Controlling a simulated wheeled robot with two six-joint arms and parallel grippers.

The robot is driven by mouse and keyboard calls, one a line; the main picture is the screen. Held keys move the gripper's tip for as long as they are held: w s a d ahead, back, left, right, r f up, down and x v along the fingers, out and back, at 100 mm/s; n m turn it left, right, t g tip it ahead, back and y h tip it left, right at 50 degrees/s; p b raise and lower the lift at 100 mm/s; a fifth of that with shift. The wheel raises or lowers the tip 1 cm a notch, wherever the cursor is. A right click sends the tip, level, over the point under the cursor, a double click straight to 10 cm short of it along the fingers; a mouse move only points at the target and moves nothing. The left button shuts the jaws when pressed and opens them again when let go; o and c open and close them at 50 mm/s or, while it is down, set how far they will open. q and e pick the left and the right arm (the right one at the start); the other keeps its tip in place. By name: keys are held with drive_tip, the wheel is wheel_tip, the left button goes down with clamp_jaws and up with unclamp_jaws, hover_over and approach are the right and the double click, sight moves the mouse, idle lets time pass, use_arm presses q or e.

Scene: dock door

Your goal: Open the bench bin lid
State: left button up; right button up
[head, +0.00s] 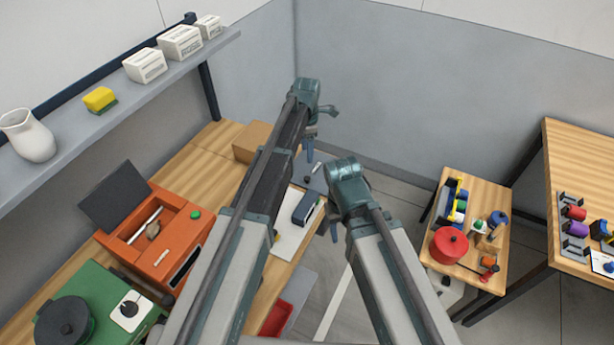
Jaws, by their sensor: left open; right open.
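An orange bin-like box (189,236) stands on the wooden bench (205,165) at left. Its dark flat lid (115,197) is tilted up at its back left, and the opening shows a pale rod and a small brown item inside. A green button sits on its top. My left gripper (321,133) is open and empty, beyond the bench's right edge, up and right of the box and apart from it. My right gripper (349,209) is open and empty, lower and farther right, over the floor side. Neither gripper touches the lid.
A green unit (96,305) with a round black top stands near left. A cardboard box (252,141) and a dark blue device (307,207) lie farther along. A shelf (150,88) hangs above the bench. Wooden tables (476,192) with small items stand right.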

sight(307, 178)
use_arm(q)
wheel_tip(307, 178, down, 12)
drive_tip(key=b, duration=1.1)
drive_tip(key=shift+f+b, duration=0.25)
drive_tip(key=shift+b, duration=0.1)
drive_tip(key=shift+r, duration=0.1)
clamp_jaws()
idle(0.4)
